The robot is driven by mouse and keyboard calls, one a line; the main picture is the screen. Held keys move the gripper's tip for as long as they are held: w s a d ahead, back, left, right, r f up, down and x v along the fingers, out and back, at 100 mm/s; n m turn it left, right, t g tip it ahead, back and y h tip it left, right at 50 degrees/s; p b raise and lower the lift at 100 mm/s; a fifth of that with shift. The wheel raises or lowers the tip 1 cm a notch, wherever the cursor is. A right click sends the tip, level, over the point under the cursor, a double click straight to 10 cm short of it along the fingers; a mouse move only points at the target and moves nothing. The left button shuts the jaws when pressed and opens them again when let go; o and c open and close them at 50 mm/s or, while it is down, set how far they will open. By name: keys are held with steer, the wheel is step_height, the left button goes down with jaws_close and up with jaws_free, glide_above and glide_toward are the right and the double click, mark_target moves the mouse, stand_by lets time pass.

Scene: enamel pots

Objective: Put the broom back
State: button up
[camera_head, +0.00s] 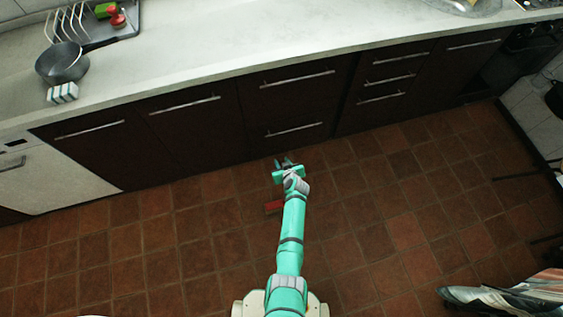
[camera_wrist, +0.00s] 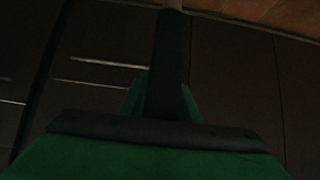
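My gripper (camera_head: 283,165) is stretched out low in front of the dark drawers, with its two green fingers pointing toward them. In the wrist view a dark straight bar, which looks like the broom's handle (camera_wrist: 167,60), runs between the fingers (camera_wrist: 162,100) and up toward the tile floor at the top of that picture. The fingers seem to press on it from both sides, though the view is very dark. The rest of the broom is hidden by my gripper and arm.
Dark cabinets with bar handles (camera_head: 200,128) stand just beyond my gripper, under a pale counter (camera_head: 230,45). A pan (camera_head: 62,63) and a dish rack are at the upper left. A patterned cloth-like thing (camera_head: 510,297) is at the lower right. The tile floor (camera_head: 130,255) is clear on the left.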

steer(key=shift+o, duration=0.9)
steer(key=shift+w, duration=0.15)
steer(key=s+d+r+m+t+h, duration=0.1)
steer(key=s+r, duration=0.4)
steer(key=s, duration=0.5)
steer(key=s+d+r+m+h, duration=0.1)
steer(key=s+r, duration=0.3)
steer(key=s, duration=0.5)
steer(key=s+r+m+t+h, duration=0.1)
steer(key=s+r, duration=0.4)
steer(key=s, duration=0.5)
steer(key=s+r+t, duration=0.2)
steer(key=s+r, duration=0.5)
steer(key=r, duration=0.5)
steer(key=s+r+t, duration=0.1)
steer(key=s+r, duration=0.6)
steer(key=r, duration=0.5)
steer(key=shift+s+a+r+m+t, duration=0.25)
steer(key=shift+a+m+t, duration=0.05)
steer(key=shift+t, duration=0.1)
